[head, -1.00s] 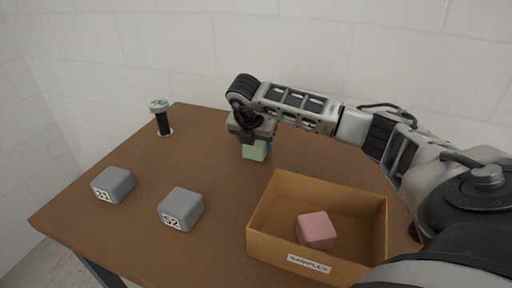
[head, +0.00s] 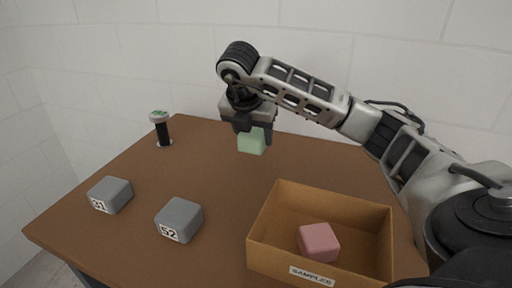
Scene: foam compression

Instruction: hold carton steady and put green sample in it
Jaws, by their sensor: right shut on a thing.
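The green sample (head: 252,141) is a pale green block near the back of the table. My right gripper (head: 251,130) is shut on it from above and appears to hold it over the table top. The carton (head: 270,262) is an open brown box labelled "SAMPLES" at the front right, and the gripper is behind it and to its left. A pink block (head: 319,242) lies inside the carton. My left gripper is not in view, and nothing is seen touching the carton.
Two grey blocks, marked 31 (head: 110,194) and 52 (head: 180,220), sit on the brown table (head: 150,181) at the left. A black post with a pale top (head: 161,129) stands at the back left. The table's middle is clear. A white wall is behind.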

